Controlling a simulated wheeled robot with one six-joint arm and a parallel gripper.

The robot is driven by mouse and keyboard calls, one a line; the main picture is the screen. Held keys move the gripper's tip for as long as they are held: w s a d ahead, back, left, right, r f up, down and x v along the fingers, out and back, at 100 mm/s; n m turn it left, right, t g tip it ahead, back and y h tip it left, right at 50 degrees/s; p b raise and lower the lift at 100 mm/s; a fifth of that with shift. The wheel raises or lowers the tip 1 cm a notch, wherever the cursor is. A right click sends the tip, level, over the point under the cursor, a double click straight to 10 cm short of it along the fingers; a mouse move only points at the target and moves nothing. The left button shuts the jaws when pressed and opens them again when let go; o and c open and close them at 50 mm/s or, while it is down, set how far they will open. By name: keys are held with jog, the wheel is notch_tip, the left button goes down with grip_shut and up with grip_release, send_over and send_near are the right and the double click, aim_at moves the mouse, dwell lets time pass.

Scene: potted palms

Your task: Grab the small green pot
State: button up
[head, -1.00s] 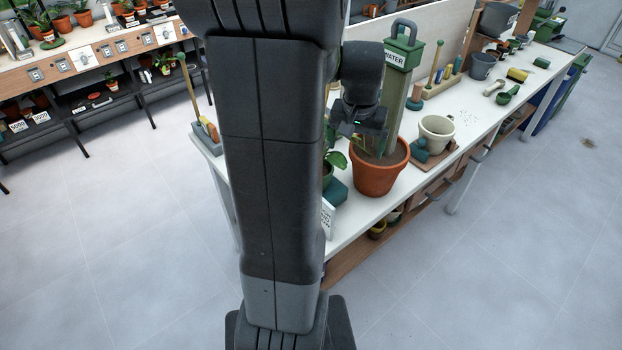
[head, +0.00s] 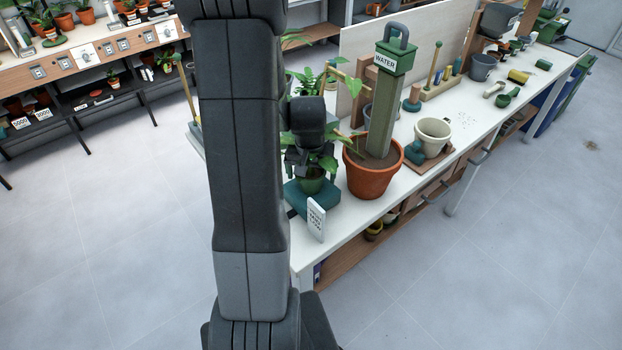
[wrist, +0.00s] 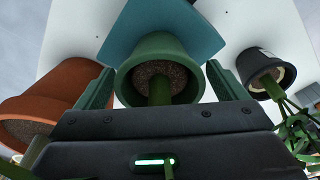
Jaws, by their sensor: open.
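The small green pot (head: 313,185) stands on a teal block (head: 322,203) near the near left end of the white bench. A leafy plant grows from it. My gripper (head: 306,165) is over it, among the leaves, which partly hide the fingers. In the wrist view the green pot (wrist: 158,48) lies between the two open fingers of my gripper (wrist: 160,70), one on each side. Its soil and green stem show, with the teal block (wrist: 200,22) behind it. I see a gap at the right finger; contact at the left is unclear.
A terracotta pot (head: 372,182) with a tall WATER post (head: 382,115) stands close to the right of the green pot. A white sign (head: 316,219) stands in front of the block. A dark pot (wrist: 262,66) is on the other side in the wrist view. A cream pot (head: 433,136) stands farther right.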

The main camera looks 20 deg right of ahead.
jog(key=shift+f, duration=0.35)
jog(key=c, duration=1.1)
jog(key=shift+o, duration=0.2)
